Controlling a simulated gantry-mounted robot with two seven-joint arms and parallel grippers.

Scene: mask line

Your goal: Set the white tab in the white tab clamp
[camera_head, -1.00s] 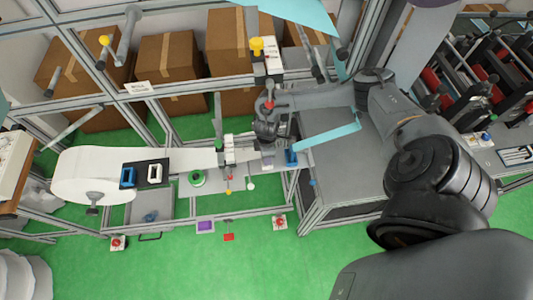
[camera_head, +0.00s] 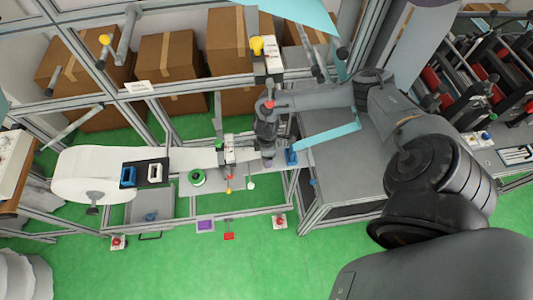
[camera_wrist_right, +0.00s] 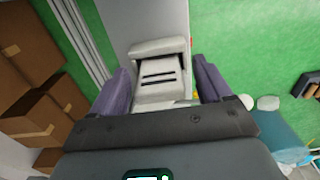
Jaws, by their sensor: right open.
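A white rectangular frame-shaped piece (camera_head: 155,172), which may be the white tab or its clamp, sits on a black plate beside a blue one at the left of the line. My right gripper (camera_head: 267,160) points down over the right part of the bench, apart from that piece. In the right wrist view the purple fingers of my right gripper (camera_wrist_right: 160,88) are spread. A pale block with two dark slots (camera_wrist_right: 157,78) shows between and beyond them; I cannot tell whether it is the clamp. No held part is visible. My left gripper is not in view.
A white strip (camera_head: 90,170) runs along the bench. A blue upright part (camera_head: 291,156) stands just right of my right gripper. A green-rimmed disc (camera_head: 196,177) and small knobbed levers (camera_head: 228,180) lie to its left. Cardboard boxes (camera_head: 165,60) stand behind the frame.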

